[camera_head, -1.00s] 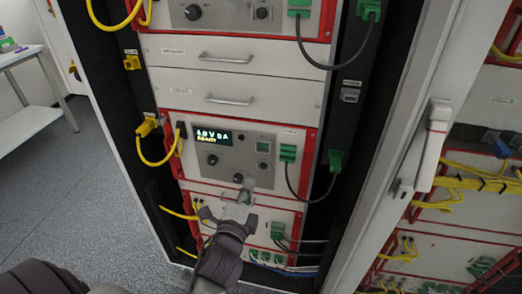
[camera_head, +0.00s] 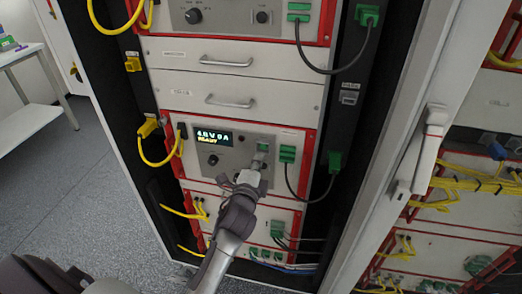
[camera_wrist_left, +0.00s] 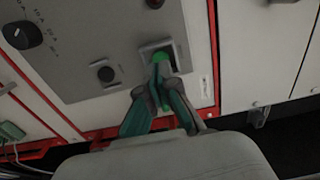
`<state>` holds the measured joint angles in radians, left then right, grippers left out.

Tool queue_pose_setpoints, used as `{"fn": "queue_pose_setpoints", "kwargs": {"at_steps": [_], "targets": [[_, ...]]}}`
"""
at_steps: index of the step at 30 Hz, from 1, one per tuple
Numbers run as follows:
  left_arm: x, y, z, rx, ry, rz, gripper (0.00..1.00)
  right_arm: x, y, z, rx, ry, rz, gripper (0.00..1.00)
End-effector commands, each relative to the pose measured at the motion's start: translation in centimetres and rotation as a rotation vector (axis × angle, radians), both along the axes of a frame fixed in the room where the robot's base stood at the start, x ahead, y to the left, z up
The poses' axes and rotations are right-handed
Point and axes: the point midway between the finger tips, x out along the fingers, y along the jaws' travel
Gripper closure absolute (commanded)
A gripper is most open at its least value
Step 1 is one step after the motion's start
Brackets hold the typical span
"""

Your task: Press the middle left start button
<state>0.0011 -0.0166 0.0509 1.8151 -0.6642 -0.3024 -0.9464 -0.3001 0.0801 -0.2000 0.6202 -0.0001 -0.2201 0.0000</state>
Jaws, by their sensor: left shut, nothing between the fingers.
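The middle unit's grey control panel (camera_head: 222,158) carries a lit display (camera_head: 214,138) with a yellow READY line. The green start button (camera_head: 264,147) sits in a square frame on the panel's right side. In the left wrist view the joined fingertips (camera_wrist_left: 160,72) overlap the lower part of the button frame. I cannot tell whether they touch the button. My right gripper is not in view.
Yellow cables (camera_head: 155,155) hang at the left. An open cabinet door (camera_head: 400,130) stands to the right.

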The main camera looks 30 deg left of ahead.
Motion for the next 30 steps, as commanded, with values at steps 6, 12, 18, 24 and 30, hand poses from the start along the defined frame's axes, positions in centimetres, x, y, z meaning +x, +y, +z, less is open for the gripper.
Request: {"fn": "queue_pose_setpoints", "kwargs": {"at_steps": [6,12,18,24,30], "targets": [[2.7,0.6,0.1,0.0,0.0,0.0,1.0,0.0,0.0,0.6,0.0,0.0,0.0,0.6],[3.3,0.8,0.0,-0.001,0.0,0.0,1.0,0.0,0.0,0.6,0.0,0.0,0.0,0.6],[3.3,0.8,0.0,-0.001,0.0,0.0,1.0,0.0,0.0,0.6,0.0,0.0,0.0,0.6],[4.5,1.1,-0.1,0.0,-0.001,0.0,1.0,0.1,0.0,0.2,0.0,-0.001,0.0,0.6],[5.1,1.3,0.2,0.001,-0.003,0.001,1.0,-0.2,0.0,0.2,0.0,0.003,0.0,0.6]]}}
